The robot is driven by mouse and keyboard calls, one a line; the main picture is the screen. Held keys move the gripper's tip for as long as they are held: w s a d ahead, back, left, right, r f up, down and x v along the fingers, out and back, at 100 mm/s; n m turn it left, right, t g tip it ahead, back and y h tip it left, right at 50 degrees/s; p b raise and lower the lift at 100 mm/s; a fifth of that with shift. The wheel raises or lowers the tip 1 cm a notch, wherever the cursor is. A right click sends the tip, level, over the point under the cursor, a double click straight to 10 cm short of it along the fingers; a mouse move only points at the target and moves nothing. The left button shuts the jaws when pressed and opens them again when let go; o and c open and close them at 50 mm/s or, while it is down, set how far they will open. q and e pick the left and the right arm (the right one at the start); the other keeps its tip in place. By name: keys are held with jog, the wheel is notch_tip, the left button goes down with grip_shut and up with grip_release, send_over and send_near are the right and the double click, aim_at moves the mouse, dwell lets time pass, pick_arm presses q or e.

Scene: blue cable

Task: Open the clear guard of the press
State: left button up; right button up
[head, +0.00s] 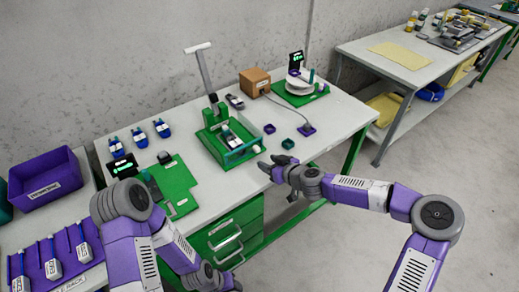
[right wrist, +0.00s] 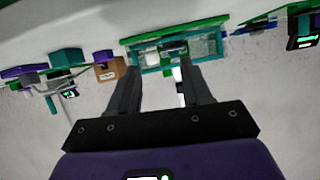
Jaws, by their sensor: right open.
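The press (head: 212,140) is a green base with a tall grey lever and T-shaped handle, standing on the white table. Its clear guard (head: 246,151) is a see-through box with teal edges at the front of the base; it looks closed. The guard also shows in the right wrist view (right wrist: 207,48), beyond the fingers, with a dark and white part behind it. My right gripper (head: 270,166) is open and empty, just right of the guard and apart from it. My left gripper (head: 228,284) is low at the bottom edge, its fingers partly cut off and unclear.
A green board (head: 178,188) lies left of the press. Small purple and green blocks (head: 288,144) sit right of it, near a cardboard box (head: 254,81) and a green-based scale (head: 300,94). Green drawers (head: 226,236) are below the table front.

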aim_at(259, 150)
jog(key=shift+w+d+r+t, duration=0.15)
jog(key=shift+w+r, duration=0.15)
jog(key=shift+w, duration=0.35)
jog(key=shift+w+r+t, duration=0.15)
jog(key=shift+w+r, duration=0.1)
jog(key=shift+w, duration=0.35)
jog(key=shift+b+x, duration=0.6)
jog(key=shift+x, duration=2.7)
jog(key=shift+s, duration=0.1)
grip_shut()
